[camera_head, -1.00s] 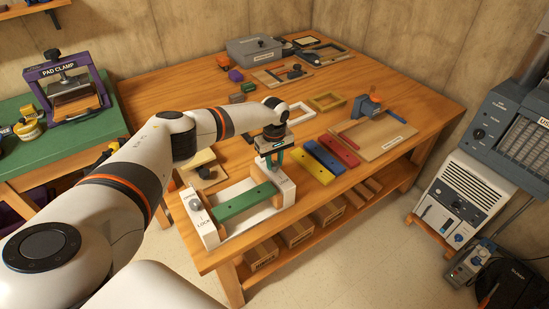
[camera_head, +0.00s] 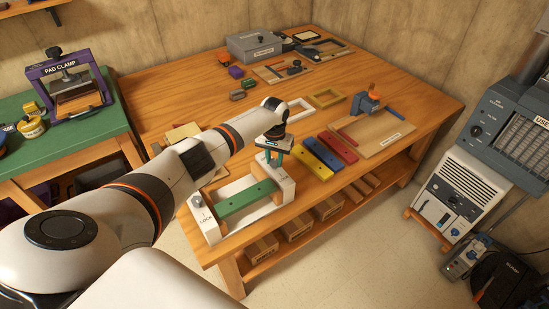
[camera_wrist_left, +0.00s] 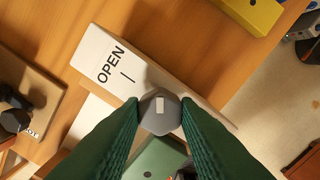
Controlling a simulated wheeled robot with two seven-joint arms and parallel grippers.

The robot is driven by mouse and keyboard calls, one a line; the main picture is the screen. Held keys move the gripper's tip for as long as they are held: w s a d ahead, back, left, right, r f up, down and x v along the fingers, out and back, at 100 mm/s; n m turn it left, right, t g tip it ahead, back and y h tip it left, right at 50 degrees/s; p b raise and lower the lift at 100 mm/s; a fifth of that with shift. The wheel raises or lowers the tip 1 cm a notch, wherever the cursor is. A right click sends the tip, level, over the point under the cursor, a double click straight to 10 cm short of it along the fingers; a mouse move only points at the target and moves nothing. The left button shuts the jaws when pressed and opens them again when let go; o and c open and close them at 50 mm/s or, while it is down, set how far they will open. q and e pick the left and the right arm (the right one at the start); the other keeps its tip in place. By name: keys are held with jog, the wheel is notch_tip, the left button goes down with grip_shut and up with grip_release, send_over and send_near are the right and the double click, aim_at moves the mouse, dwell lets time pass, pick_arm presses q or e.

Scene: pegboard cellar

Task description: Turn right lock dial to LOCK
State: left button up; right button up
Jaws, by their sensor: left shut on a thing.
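A white clamping frame (camera_head: 229,225) sits at the near edge of the wooden bench, with a green bar (camera_head: 249,197) lying across it. My left gripper (camera_head: 273,158) points down at the frame's right end block. In the left wrist view its dark green fingers (camera_wrist_left: 160,118) are shut on the sides of the grey right lock dial (camera_wrist_left: 160,125), which has a pale mark on top. The word OPEN (camera_wrist_left: 111,64) and a short line are printed on the white block beside it. My fingers hide part of the block. The left dial (camera_head: 197,201) is near a LOCK label (camera_head: 207,219). My right gripper is not in view.
Yellow (camera_head: 310,163), blue (camera_head: 322,152) and red (camera_head: 339,147) bars lie right of the frame. A wooden board with a blue device (camera_head: 368,101) is farther right. A grey box (camera_head: 256,47) stands at the back. My left arm crosses the left side.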

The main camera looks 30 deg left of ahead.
aim_at(274, 161)
pick_arm(q)
jog(key=m, duration=0.6)
jog(key=shift+m, duration=0.3)
jog(key=m, duration=0.6)
jog(key=shift+b, duration=0.35)
jog(key=m, duration=0.6)
jog(key=shift+w+m+b, duration=0.1)
jog(key=shift+m+b, duration=0.3)
jog(key=m+b, duration=0.1)
jog(key=m, duration=0.4)
jog(key=shift+m, duration=0.3)
jog(key=o, duration=1)
jog(key=shift+c, duration=0.2)
notch_tip(274, 161, up, 12)
jog(key=b, duration=0.1)
